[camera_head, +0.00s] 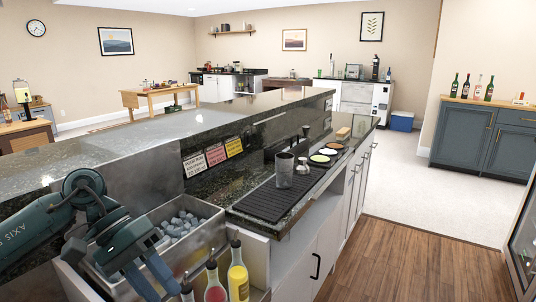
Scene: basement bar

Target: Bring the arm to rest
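My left arm comes in from the lower left, and my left gripper (153,282) points down over the front left part of the steel ice bin. Its two fingers look apart, with nothing seen between them. The fingertips are near the bottom edge of the picture. My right gripper is not in view.
The ice bin (212,238) holds ice cubes (178,226). Bottles with yellow (238,272) and red contents stand in front of it. The raised stone counter (150,137) runs behind; wooden floor (400,262) is clear at right.

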